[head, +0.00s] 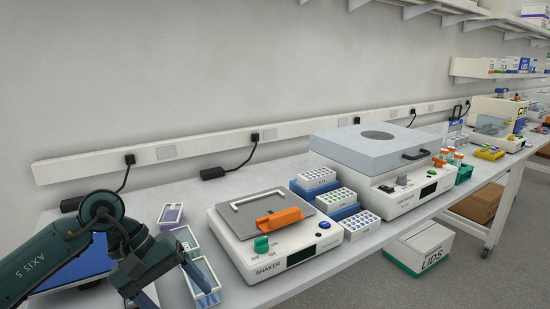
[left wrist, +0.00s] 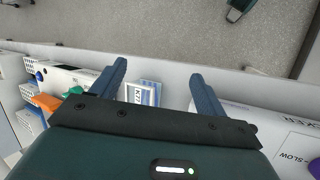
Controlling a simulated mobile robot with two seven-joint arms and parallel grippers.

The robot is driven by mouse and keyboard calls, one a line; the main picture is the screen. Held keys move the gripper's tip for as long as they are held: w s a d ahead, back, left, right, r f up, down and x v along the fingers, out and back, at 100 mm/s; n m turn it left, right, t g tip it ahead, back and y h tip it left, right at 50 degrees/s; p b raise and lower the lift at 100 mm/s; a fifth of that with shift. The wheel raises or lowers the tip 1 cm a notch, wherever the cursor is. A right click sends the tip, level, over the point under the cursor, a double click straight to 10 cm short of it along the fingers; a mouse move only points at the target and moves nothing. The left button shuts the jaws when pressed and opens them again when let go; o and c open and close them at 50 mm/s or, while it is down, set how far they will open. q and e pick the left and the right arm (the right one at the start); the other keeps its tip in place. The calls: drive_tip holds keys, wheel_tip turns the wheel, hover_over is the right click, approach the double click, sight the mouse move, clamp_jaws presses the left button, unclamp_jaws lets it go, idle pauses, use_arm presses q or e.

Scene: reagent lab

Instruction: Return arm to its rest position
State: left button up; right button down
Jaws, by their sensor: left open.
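My left arm (head: 60,262), dark green, comes in from the left in the head view, bent at a joint over the left part of the bench. Its gripper (head: 170,287) points down near the bottom edge, beside small open white boxes; its tips are partly cut off. In the left wrist view the two blue-grey fingers of the gripper (left wrist: 159,75) stand wide apart with nothing held between them. A small white and blue box (left wrist: 146,93) shows beyond and between the fingers.
A shaker (head: 270,235) with an orange clamp stands right of the gripper. Tube racks (head: 317,179) and a large lidded device (head: 375,150) stand farther right. Open boxes (head: 184,238) sit close to the gripper. The bench's front edge (left wrist: 175,67) crosses the wrist view; floor lies beyond.

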use_arm(q)
drive_tip(key=s+d+r+n+t+h, duration=0.2)
drive_tip(key=s+d+n+h, duration=0.1)
drive_tip(key=d+n+h, duration=0.65)
drive_tip(key=s+d+r+n+t+h, duration=0.15)
drive_tip(key=s+d+n+h, duration=0.35)
drive_tip(key=n, duration=0.7)
drive_tip(key=w+a+f+n+t+y, duration=0.3)
drive_tip(key=n+t, duration=0.4)
drive_tip(key=n, duration=0.6)
drive_tip(key=w+a+f+n+t+y, duration=0.1)
drive_tip(key=a+f+n+t+y, duration=0.35)
drive_tip(key=n, duration=0.75)
drive_tip(key=s+a+f+n+g+y+p, duration=0.2)
drive_tip(key=s+f+n+y, duration=0.2)
drive_tip(key=f+n, duration=0.4)
drive_tip(key=s+a+f+n+g+y+p, duration=0.1)
drive_tip(key=s+f+n+y, duration=0.4)
drive_tip(key=n, duration=0.5)
wheel_tip(320, 180, down, 4)
drive_tip(key=shift+s+a+r+g+y+p, duration=0.2)
drive_tip(key=shift+s+a+g+y+p, duration=0.15)
drive_tip(key=shift+s+a+p, duration=0.65)
use_arm(e)
drive_tip(key=shift+s+d+r+g+h, duration=0.3)
drive_tip(key=shift+s+d+r+h, duration=0.15)
drive_tip(key=shift+d+r, duration=0.3)
